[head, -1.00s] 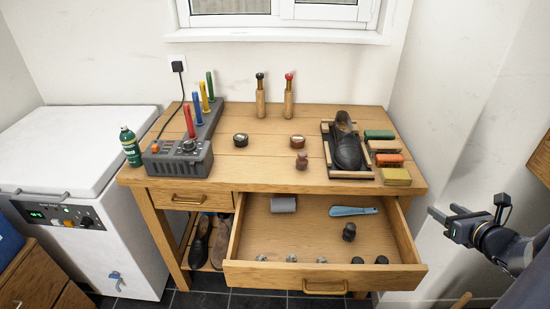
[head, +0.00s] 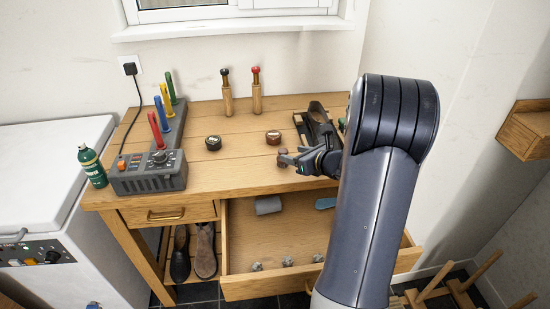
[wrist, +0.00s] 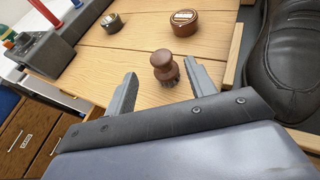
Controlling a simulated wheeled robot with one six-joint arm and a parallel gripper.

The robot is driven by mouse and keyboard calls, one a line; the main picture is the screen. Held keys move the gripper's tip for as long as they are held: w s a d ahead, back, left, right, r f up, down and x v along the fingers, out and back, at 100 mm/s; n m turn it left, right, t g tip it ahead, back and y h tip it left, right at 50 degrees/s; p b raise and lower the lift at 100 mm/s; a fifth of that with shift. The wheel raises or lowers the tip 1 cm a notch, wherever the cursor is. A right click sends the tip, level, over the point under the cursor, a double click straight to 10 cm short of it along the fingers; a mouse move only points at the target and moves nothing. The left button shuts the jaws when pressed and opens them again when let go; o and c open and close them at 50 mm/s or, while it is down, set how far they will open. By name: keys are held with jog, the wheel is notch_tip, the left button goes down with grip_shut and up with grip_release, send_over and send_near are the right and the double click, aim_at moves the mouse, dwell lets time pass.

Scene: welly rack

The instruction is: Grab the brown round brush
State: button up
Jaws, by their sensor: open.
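The brown round brush (wrist: 164,66) stands upright on the wooden table, knob up and dark bristles down. In the wrist view it sits between and just beyond the tips of my open gripper (wrist: 160,82), with bare wood showing on both sides of it. In the head view the brush (head: 282,155) is partly hidden by my gripper (head: 284,163), which is over the table's front right area. The jaws hold nothing.
A black shoe (wrist: 290,55) lies close to the right finger. Two round tins (head: 213,143) (head: 273,137) stand behind the brush. A grey device with coloured posts (head: 150,172) is at left. The open drawer (head: 270,286) juts out below the table front.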

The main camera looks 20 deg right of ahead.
aim_at(284, 152)
jog(key=shift+p+x, duration=0.5)
jog(key=shift+x, duration=2.9)
jog(key=shift+c, duration=0.3)
jog(key=c, duration=0.9)
jog(key=shift+c, duration=0.2)
